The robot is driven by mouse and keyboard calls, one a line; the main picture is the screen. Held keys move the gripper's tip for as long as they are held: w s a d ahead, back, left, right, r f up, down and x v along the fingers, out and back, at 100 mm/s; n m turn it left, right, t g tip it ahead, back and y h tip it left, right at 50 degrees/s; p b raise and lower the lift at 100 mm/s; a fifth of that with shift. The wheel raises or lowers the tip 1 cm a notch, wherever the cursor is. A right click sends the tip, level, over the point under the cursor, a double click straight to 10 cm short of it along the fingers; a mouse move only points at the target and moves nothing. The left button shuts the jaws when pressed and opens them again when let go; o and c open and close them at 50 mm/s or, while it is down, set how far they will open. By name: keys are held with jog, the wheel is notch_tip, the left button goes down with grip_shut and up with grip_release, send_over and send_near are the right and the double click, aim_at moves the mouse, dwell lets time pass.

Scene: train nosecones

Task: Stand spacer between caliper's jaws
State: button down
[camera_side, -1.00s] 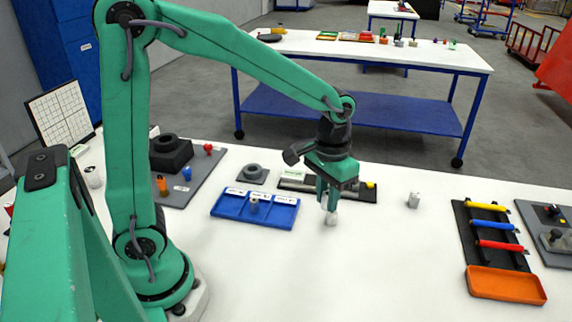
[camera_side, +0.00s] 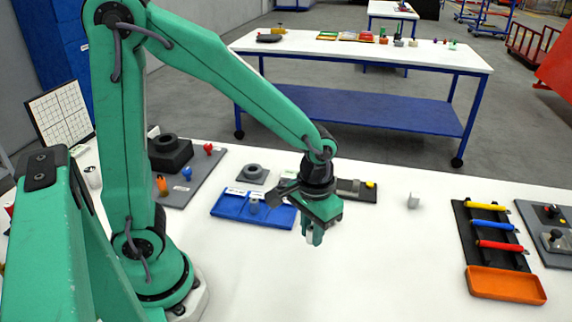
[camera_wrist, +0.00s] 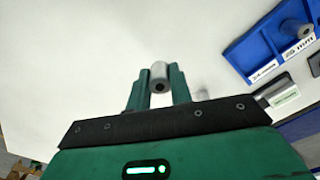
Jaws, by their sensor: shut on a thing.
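My gripper (camera_side: 312,236) is shut on a small grey cylindrical spacer with a dark hole in its end. The spacer (camera_wrist: 159,76) shows between the green fingertips in the wrist view. In the side view the fingers mostly hide it, above the white table in front of the blue tray.
A blue tray (camera_side: 229,209) with labelled compartments holds a grey cylinder (camera_side: 254,206). A small pale block (camera_side: 413,200) stands alone to the right. A rack of coloured handles and an orange bin (camera_side: 505,285) are further right. The table front is clear.

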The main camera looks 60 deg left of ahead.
jog(key=w+a+f, duration=0.1)
jog(key=a+f, duration=0.1)
jog(key=w+a+f, duration=0.1)
jog(key=w+a, duration=0.1)
jog(key=a, duration=0.1)
jog(key=w+a+f, duration=0.1)
jog(key=a+f, duration=0.1)
jog(key=a, duration=0.1)
jog(key=shift+w+f, duration=0.3)
jog(key=shift+w, duration=0.1)
jog(key=shift+f, duration=2)
jog(key=shift+f, duration=0.1)
jog(key=c, duration=1.3)
grip_release()
jog(key=shift+o, duration=0.2)
notch_tip(320, 180, up, 12)
